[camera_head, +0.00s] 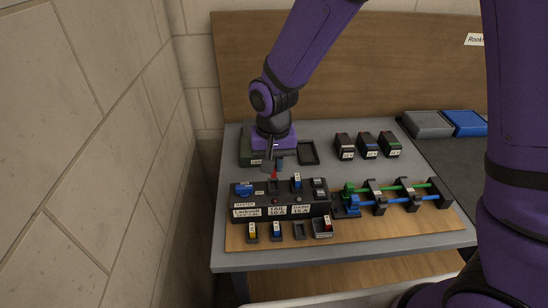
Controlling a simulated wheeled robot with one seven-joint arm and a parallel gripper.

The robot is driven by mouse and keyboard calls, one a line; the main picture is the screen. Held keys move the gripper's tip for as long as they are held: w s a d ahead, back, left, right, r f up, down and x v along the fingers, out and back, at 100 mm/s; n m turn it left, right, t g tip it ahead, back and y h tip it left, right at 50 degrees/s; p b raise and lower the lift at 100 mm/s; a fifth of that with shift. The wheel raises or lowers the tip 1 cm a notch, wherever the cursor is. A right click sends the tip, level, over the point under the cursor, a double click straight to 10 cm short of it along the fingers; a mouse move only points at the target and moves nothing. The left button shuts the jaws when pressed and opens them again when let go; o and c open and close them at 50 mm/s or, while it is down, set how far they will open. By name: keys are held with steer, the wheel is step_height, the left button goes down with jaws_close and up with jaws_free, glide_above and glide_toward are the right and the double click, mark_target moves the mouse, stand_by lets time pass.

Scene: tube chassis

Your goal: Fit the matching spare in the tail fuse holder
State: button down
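The dark fuse block (281,207) stands on the table with label plates along its front; the middle one reads TAIL 10 A (277,210). The tail holder (275,187) is a dark socket behind that label. A blue fuse (297,181) sits in the dash holder to its right. My gripper (274,165) points down above and slightly behind the tail holder. A small red fuse (275,174) shows at its fingertips, apparently held just above the socket. The fingers are small and partly dark, so the exact gap to the socket cannot be told.
In front are spare slots with a yellow fuse (253,231), a blue fuse (277,230) and an empty slot (299,231), plus a small tray (322,234) with a red piece. Green and blue tubes (400,198) run at right. Three dark boxes (367,147) stand behind.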

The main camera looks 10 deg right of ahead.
mark_target(274, 176)
steer(key=shift+f, duration=1.9)
steer(key=shift+f, duration=0.55)
steer(key=c, duration=1.4)
jaws_free()
steer(key=shift+r, duration=5.5)
